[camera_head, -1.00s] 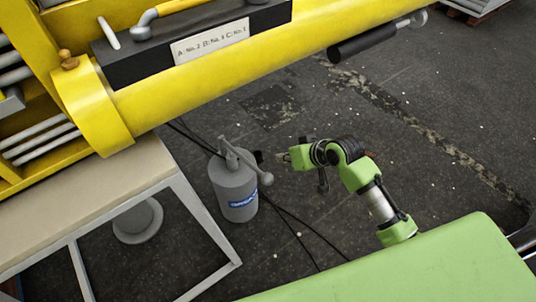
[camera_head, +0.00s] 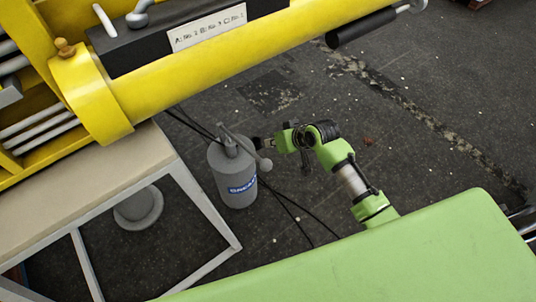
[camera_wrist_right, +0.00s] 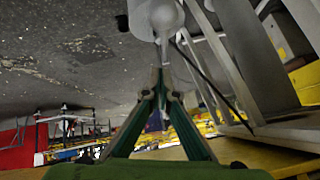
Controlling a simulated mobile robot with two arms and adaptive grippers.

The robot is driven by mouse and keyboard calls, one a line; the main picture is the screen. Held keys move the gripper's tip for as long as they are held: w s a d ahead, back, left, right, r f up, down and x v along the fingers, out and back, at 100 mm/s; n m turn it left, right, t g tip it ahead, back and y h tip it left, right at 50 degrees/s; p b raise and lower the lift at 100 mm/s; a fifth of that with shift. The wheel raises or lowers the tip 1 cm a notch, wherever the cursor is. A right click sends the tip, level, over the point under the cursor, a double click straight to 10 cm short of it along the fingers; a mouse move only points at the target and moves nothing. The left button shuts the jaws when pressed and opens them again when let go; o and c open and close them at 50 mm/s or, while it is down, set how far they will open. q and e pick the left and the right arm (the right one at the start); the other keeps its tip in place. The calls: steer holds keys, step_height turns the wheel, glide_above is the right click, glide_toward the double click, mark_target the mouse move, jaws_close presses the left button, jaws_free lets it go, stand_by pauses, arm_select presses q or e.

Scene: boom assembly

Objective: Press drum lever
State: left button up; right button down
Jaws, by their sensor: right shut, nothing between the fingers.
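The grey drum (camera_head: 234,184) with a blue label stands upright on the floor, right of the bench. Its grey lever (camera_head: 243,145) slopes from the top down to the right and ends in a ball knob (camera_head: 265,164). My right gripper (camera_head: 257,142) is shut and empty, with its fingertips beside the lever, just above the knob. I cannot tell whether they touch. In the right wrist view, the closed fingertips (camera_wrist_right: 161,88) point towards a pale rounded part, which looks like the lever's knob (camera_wrist_right: 167,16). My left gripper is not in view.
A bench (camera_head: 95,190) with a beige top and grey legs stands left of the drum. A yellow boom (camera_head: 210,60) with a black box crosses above. Dark hoses (camera_head: 290,208) run along the floor by the drum. Floor to the right is open.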

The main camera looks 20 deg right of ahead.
steer(key=f, duration=0.2)
steer(key=a+f, duration=0.1)
steer(key=f, duration=0.2)
steer(key=shift+a, duration=0.15)
steer(key=shift+s+f+p, duration=0.2)
steer(key=shift+f+p, duration=0.1)
steer(key=shift+f, duration=0.15)
